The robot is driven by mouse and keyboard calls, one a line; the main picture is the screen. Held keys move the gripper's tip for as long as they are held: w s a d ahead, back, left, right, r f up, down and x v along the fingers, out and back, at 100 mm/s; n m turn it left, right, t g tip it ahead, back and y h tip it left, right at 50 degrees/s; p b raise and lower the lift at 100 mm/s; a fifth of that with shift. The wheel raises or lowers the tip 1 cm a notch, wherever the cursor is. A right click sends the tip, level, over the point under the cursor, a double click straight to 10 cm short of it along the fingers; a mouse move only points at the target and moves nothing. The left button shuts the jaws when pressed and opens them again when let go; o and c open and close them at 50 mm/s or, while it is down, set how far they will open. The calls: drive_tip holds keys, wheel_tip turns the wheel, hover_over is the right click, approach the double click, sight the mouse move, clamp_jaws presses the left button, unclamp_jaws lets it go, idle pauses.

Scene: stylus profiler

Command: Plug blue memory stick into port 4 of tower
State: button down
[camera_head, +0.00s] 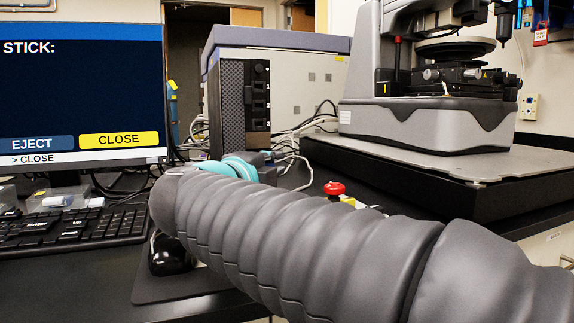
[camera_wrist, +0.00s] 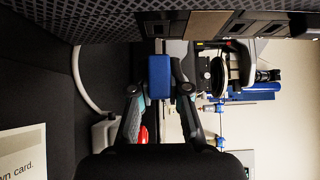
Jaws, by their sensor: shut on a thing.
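The blue memory stick (camera_wrist: 159,72) is between the two fingertips of my gripper (camera_wrist: 160,89) in the wrist view. My gripper is shut on it. Its metal plug end points at the tower front (camera_wrist: 110,20), very close to the panel's edge; I cannot tell whether it touches or enters a port. In the head view the tower (camera_head: 231,110) stands behind my arm, with port labels 1, 2 and 3 in view. Port 4 cannot be made out there.
A monitor (camera_head: 80,75) showing EJECT and CLOSE buttons, a keyboard (camera_head: 75,228) and a black mouse (camera_head: 171,256) are at left. The profiler (camera_head: 430,125) stands at right on a plate. A red button (camera_head: 334,188) and loose cables lie near the tower.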

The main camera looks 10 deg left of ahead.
drive_tip(key=shift+w+a+r+p, duration=0.1)
drive_tip(key=shift+w+a+p, duration=0.5)
drive_tip(key=shift+w, duration=0.25)
idle(1.1)
drive_tip(key=shift+s+d, duration=0.1)
drive_tip(key=shift+d, duration=0.05)
drive_tip(key=shift+s+d+b, duration=0.35)
drive_tip(key=shift+s+d, duration=0.1)
drive_tip(key=shift+s, duration=0.3)
drive_tip(key=c, duration=1.8)
unclamp_jaws()
clamp_jaws()
drive_tip(key=shift+w+a+p, duration=0.55)
drive_tip(key=shift+w+p, duration=0.15)
drive_tip(key=shift+w, duration=0.15)
drive_tip(key=shift+s+d, duration=0.1)
drive_tip(key=shift+s+d+b, duration=0.3)
drive_tip(key=shift+s+d, duration=0.2)
drive_tip(key=shift+s, duration=0.2)
